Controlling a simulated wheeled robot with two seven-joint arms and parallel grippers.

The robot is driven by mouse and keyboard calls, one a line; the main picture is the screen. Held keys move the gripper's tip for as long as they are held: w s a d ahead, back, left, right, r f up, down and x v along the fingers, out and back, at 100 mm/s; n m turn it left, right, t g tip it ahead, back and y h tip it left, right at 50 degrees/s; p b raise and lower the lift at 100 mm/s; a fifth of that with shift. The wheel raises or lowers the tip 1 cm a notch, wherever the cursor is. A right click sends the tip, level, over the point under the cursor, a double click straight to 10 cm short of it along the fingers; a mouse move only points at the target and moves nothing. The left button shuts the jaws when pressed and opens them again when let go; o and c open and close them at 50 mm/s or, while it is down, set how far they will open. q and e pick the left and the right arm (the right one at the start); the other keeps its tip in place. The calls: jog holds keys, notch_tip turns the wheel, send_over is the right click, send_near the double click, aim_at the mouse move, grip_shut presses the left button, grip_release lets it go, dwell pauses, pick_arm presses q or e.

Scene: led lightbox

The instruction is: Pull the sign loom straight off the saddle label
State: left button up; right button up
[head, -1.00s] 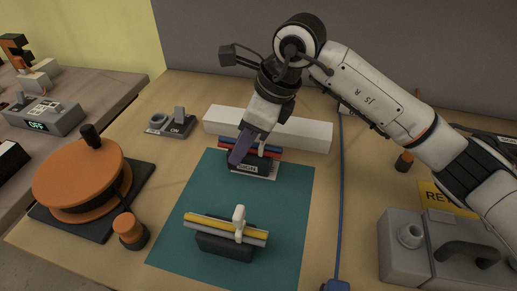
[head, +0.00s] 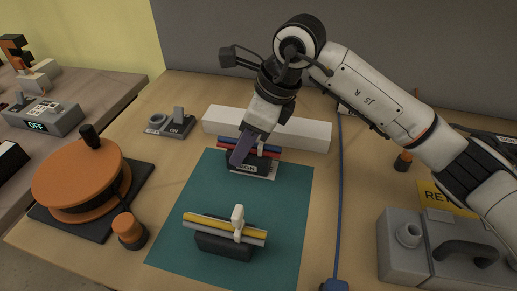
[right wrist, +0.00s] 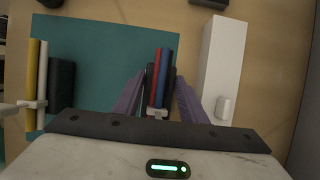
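A dark saddle with a red and a blue bar across it and a pale label (head: 262,172) stands at the mat's back edge; the lettering is too small to read surely. In the right wrist view the red bar (right wrist: 155,86) and blue bar (right wrist: 164,75) lie side by side with a white clip (right wrist: 157,112). My right gripper (head: 240,160) points down at this saddle and hides part of it. In the right wrist view its purple fingers (right wrist: 160,80) stand apart, one on each side of the bars, with gaps showing. My left gripper is not in view.
A second saddle (head: 224,246) with yellow and grey bars and a white clip stands nearer on the teal mat (head: 180,240). A white block (head: 310,134) lies behind. An orange turntable (head: 75,175) stands left, a grey case (head: 400,260) right, and a blue cable (head: 341,200) between.

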jog(key=shift+s+d+f+p, duration=0.1)
jog(key=shift+d+f+p, duration=0.2)
jog(key=shift+f+p, duration=0.25)
dwell(0.7)
jog(key=shift+r+p, duration=0.4)
jog(key=shift+r, duration=0.25)
jog(key=shift+a+r+p, duration=0.2)
jog(key=shift+r+p, duration=1.15)
jog(key=shift+r, duration=1.4)
